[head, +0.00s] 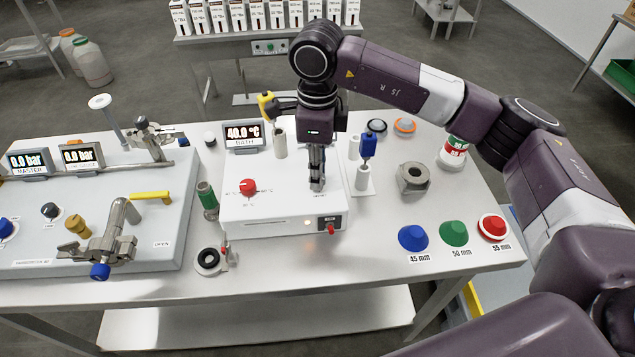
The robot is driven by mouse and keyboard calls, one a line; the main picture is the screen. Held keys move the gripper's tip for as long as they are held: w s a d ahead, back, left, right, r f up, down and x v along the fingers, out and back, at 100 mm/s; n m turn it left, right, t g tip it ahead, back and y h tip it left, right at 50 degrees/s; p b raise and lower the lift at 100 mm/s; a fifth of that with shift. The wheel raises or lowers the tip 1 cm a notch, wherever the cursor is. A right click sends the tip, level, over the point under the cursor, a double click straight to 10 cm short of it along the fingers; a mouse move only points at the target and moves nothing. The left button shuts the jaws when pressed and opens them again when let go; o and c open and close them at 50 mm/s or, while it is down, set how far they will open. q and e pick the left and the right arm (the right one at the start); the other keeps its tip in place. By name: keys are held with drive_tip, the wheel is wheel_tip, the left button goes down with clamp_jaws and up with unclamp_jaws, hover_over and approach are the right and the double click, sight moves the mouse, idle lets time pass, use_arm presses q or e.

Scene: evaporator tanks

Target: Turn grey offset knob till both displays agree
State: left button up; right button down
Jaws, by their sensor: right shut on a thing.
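My right gripper (317,184) points straight down at the right part of the white bath unit's (285,217) top. It is shut on a small grey knob there, which the fingers mostly hide; the label in front of it is too small to read. The bath display (243,134) behind the unit reads 40.0 °C. No second temperature display shows; my right wrist and gripper cover the area to its right. A red knob (248,187) with a printed scale sits left of the gripper on the same top. My left gripper is out of view.
Left is a panel (150,222) with valves and two 0.0 bar displays (82,156). A blue-topped stand (367,150) is close right of my gripper. Blue, green and red cones (453,233) and a grey ring block (413,178) lie further right.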

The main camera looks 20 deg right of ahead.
drive_tip(key=n+b, duration=0.3)
drive_tip(key=shift+f+n, duration=0.1)
drive_tip(key=shift+n, duration=0.2)
drive_tip(key=shift+r+n+b, duration=0.2)
drive_tip(key=shift+n+b, duration=0.95)
drive_tip(key=shift+n, duration=0.15)
drive_tip(key=c, duration=1.7)
unclamp_jaws()
wheel_tip(320, 180, up, 12)
